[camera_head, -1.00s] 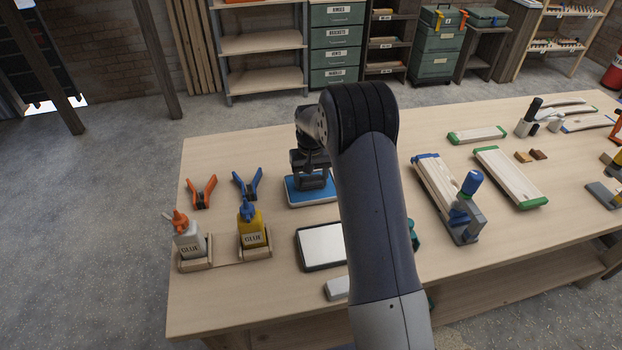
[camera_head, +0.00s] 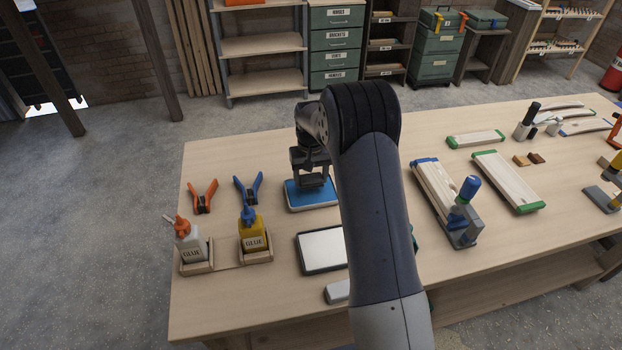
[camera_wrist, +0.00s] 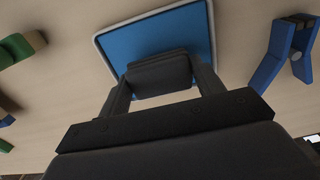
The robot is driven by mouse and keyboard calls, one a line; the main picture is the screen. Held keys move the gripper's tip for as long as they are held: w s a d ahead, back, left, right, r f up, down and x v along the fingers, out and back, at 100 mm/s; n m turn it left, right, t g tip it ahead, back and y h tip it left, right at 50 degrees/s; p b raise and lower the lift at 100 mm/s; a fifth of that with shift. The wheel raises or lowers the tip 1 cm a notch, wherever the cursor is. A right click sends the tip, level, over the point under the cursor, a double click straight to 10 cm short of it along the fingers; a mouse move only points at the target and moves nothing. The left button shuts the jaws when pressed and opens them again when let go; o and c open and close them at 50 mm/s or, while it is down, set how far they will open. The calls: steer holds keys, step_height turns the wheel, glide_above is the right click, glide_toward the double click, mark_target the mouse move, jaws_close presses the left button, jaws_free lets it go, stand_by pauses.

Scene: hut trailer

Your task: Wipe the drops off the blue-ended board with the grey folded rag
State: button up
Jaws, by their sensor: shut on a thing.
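My gripper (camera_head: 311,178) is shut on the dark grey folded rag (camera_wrist: 160,76), which shows between the two fingers in the wrist view. It is over a blue-surfaced tray (camera_head: 322,201) with a pale rim, which also shows in the wrist view (camera_wrist: 130,42). The rag appears a little above the tray. The blue-ended board (camera_head: 433,183) lies right of my arm, its far end blue. Drops on the board are too small to make out.
Two glue bottles (camera_head: 190,246) (camera_head: 252,235) in holders and orange (camera_head: 203,196) and blue pliers (camera_head: 249,189) are at left. A black-framed pale pad (camera_head: 322,249) lies in front. Green-ended boards (camera_head: 508,180) (camera_head: 476,138) lie further right. My arm hides part of the mid-table.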

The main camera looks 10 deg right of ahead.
mark_target(311, 178)
steer(key=shift+r+p, duration=1.05)
steer(key=shift+r, duration=1.15)
steer(key=shift+s+f, duration=0.1)
